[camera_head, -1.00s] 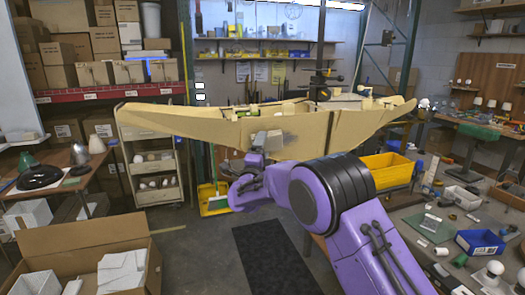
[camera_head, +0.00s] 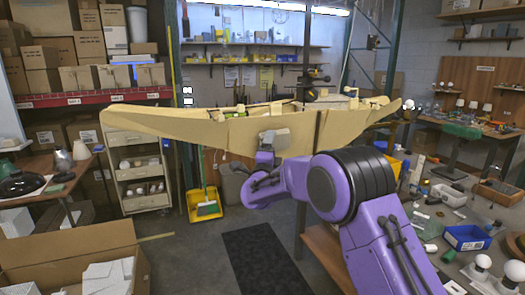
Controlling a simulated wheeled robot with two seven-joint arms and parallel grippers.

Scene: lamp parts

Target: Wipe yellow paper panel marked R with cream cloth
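A long tan-yellow panel (camera_head: 200,130) spans the middle of the view, curved like a hull, with its face toward me. I cannot make out an R on it. My purple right arm comes in from the lower right. My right gripper (camera_head: 266,158) is up against or very near the panel's lower middle and is mostly hidden by the wrist. A small grey patch (camera_head: 275,141) lies just above it on the panel; I cannot tell if it is cloth, smudge or gripper part. No cream cloth is clearly visible. My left gripper is out of view.
An open cardboard box (camera_head: 75,255) with white pieces stands at lower left. A workbench (camera_head: 430,215) with a blue bin (camera_head: 467,237) and small parts is at right. A yellow dustpan (camera_head: 203,205) and dark mat (camera_head: 262,262) lie on the floor.

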